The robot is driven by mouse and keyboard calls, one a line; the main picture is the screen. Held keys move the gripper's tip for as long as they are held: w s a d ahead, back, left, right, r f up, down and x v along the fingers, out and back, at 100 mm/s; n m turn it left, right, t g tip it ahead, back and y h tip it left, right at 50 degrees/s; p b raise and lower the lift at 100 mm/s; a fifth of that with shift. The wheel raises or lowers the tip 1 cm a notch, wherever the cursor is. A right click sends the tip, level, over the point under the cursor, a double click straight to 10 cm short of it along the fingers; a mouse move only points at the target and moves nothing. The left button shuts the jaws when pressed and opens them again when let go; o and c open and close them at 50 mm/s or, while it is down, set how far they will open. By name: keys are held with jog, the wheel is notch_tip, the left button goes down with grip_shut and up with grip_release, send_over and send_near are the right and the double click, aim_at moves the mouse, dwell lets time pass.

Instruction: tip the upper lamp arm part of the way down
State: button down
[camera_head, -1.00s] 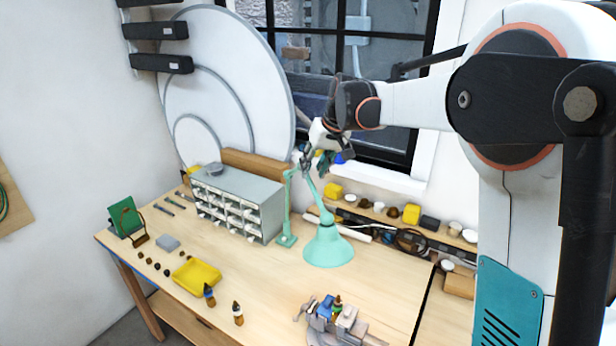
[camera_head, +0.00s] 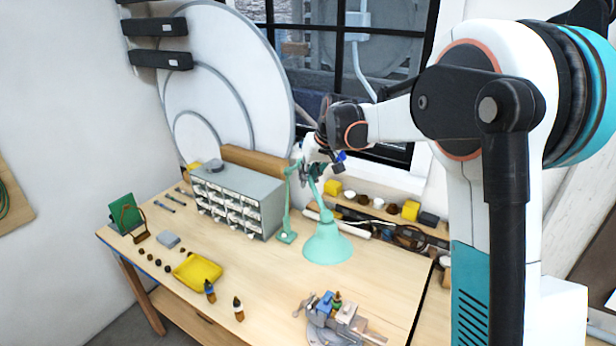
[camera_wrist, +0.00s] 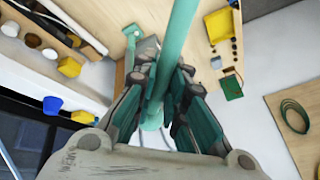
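The green desk lamp stands on the bench, its upright lower arm (camera_head: 287,207) beside the drawer cabinet. Its upper lamp arm (camera_head: 312,191) slopes down to the right from the raised joint. The lampshade (camera_head: 327,243) hangs at its end, opening downward, just above the bench. My gripper (camera_head: 305,172) is at the top of the upper arm, near the joint. In the wrist view, the upper lamp arm (camera_wrist: 175,45) runs between the two fingers of my gripper (camera_wrist: 165,75), which lie close on both sides of it. The exact contact is partly hidden.
A grey drawer cabinet (camera_head: 237,200) stands left of the lamp. A vise (camera_head: 338,318) is at the bench front, and a yellow tray (camera_head: 197,270) at the left. Small items line the back ledge. The bench between lampshade and vise is clear.

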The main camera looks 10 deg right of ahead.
notch_tip(320, 180, down, 8)
jog(key=s+t+b, duration=0.2)
jog(key=t+b, duration=0.1)
jog(key=b, duration=0.4)
jog(key=shift+s+r+b, duration=0.15)
jog(key=shift+s+b, duration=0.25)
jog(key=c, duration=1.6)
grip_release()
jog(key=v, duration=1.2)
jog(key=shift+d, duration=0.25)
